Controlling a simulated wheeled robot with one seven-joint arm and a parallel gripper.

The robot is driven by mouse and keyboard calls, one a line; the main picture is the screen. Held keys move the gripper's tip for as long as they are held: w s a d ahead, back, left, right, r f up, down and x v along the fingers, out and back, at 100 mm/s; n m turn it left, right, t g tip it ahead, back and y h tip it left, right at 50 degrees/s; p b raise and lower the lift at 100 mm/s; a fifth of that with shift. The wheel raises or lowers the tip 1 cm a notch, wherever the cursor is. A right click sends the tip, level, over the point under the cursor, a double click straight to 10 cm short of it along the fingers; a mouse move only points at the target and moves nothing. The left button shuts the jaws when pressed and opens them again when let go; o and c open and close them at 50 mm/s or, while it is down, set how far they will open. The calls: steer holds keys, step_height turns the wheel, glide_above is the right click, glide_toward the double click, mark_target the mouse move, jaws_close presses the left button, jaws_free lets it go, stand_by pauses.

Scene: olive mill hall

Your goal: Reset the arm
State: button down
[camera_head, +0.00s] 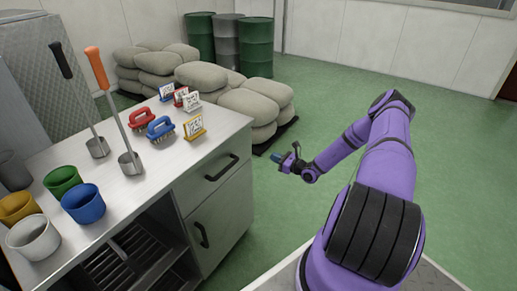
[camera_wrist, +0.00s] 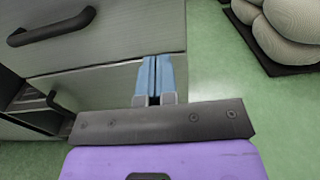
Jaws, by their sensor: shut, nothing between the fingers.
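My purple arm reaches forward over the green floor on the right side of the head view. My gripper (camera_head: 282,170) hangs in free space to the right of the metal counter's drawer fronts. In the wrist view my gripper (camera_wrist: 154,85) shows its two blue fingers side by side, shut and empty. They appear in front of the drawer fronts, with no clear contact visible.
The counter (camera_head: 205,139) holds cups, including a blue cup (camera_head: 84,203), two ladles, brushes (camera_head: 160,129) and small signs. Drawer handles (camera_head: 221,168) project from its front. Sacks (camera_head: 255,105) on a dark pallet and green drums (camera_head: 256,46) stand behind. The floor (camera_head: 455,165) at right is clear.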

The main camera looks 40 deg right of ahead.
steer(key=shift+s, duration=0.1)
steer(key=w+a+r+n+g+y, duration=0.1)
steer(key=a+r+n+g+y, duration=0.35)
steer(key=r, duration=0.45)
steer(key=w+a+r+n+g+y, duration=0.1)
steer(key=a+r+n+g, duration=0.2)
steer(key=a+r+n, duration=0.35)
steer(key=s+a+r+n+g+h, duration=0.1)
steer(key=s+a+r+n+g, duration=0.3)
steer(key=r, duration=0.6)
steer(key=s+a+r+n+g+h, duration=0.1)
steer(key=s+a+r+n+g, duration=0.2)
steer(key=a+r+n, duration=0.35)
steer(key=s+a+r+n+h, duration=0.3)
steer(key=s+a+r, duration=0.1)
steer(key=s+r, duration=0.4)
steer(key=s+a+r+n+h, duration=0.3)
steer(key=s+a+r, duration=0.1)
steer(key=s+r, duration=0.4)
steer(key=s+r+n+t+h, duration=0.1)
steer(key=s+r+n+h, duration=0.1)
steer(key=s, duration=0.5)
steer(key=s+r+n+t+h, duration=0.2)
steer(key=s+r, duration=0.2)
steer(key=s, duration=0.4)
steer(key=shift+d+r, duration=0.2)
steer(key=shift+r, duration=0.1)
steer(key=shift+a, duration=0.15)
